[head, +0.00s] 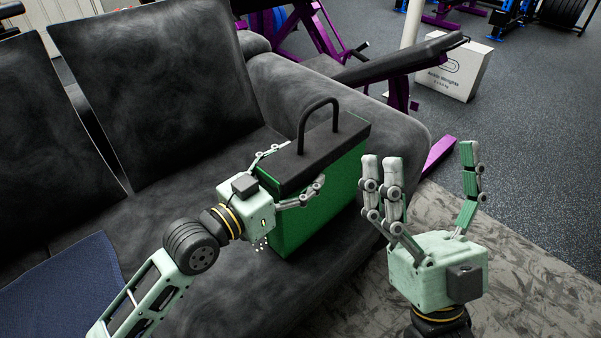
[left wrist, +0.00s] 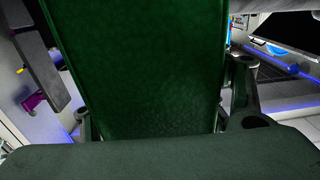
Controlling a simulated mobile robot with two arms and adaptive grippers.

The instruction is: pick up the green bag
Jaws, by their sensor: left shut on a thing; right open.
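The green bag (head: 319,204) stands upright on the sofa seat near its right armrest. It has a black top and a black loop handle (head: 318,115). My left gripper (head: 292,169) is shut on the bag near its upper part, with fingers on both sides. In the left wrist view, the bag's green side (left wrist: 140,65) fills the middle, between my fingers. My right gripper (head: 424,170) is open and empty, to the right of the bag, in front of the armrest. Whether the bag's bottom touches the seat is hard to tell.
The dark grey sofa (head: 170,90) takes up the left and middle. A blue cloth (head: 65,280) lies on its seat at the lower left. A purple-framed bench (head: 400,60) and a white weights box (head: 452,70) stand behind the armrest. A grey rug (head: 520,285) lies at the right.

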